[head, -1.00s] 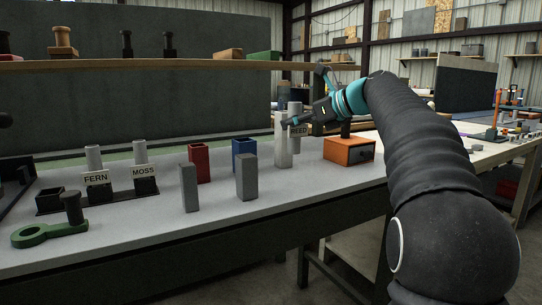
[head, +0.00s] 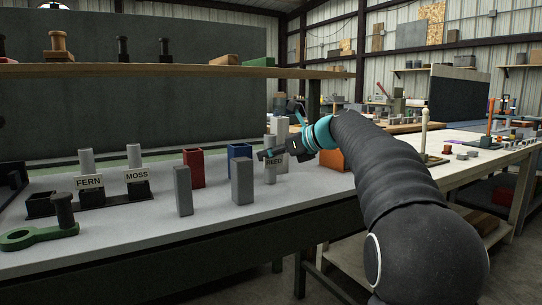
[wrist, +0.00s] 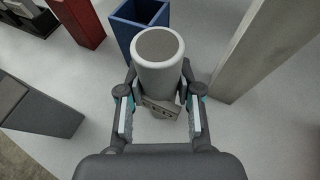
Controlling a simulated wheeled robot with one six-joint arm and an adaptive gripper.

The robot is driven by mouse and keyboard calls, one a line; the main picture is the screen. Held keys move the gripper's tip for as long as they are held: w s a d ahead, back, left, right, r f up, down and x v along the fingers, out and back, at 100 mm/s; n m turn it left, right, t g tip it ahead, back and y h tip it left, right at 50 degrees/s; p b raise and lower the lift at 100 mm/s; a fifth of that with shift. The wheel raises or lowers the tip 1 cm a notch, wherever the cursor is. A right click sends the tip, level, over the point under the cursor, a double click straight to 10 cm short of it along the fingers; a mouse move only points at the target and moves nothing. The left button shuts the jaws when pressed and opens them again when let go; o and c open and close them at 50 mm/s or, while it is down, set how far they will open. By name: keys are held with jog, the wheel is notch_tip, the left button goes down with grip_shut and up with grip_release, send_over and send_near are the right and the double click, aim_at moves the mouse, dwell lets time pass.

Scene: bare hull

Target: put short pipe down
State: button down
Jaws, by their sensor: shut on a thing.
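The short pipe (head: 270,174) is a light grey upright cylinder with a tag reading REED. My gripper (head: 268,154) is shut around it from the right in the head view. The wrist view shows the pipe (wrist: 158,55) between the two fingers (wrist: 158,112), with its tag (wrist: 160,109) facing my palm. The pipe's lower end is low over the grey bench (head: 140,220). I cannot tell whether it touches the top.
A taller pale post (head: 282,135) stands close behind the pipe, with an orange box (head: 332,160) to its right. Blue (head: 239,151) and red (head: 193,167) containers and two grey blocks (head: 242,181) stand to the left. FERN and MOSS pipes (head: 135,155) stand further left.

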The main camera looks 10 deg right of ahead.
jog(key=shift+f, duration=0.1)
jog(key=c, duration=0.8)
grip_release()
jog(key=shift+s+d+r, duration=0.15)
jog(key=shift+d+r, duration=0.05)
jog(key=shift+r, duration=0.05)
jog(key=p+v, duration=0.1)
jog(key=v, duration=1)
jog(key=shift+s+d+r, duration=0.1)
jog(key=shift+s, duration=0.1)
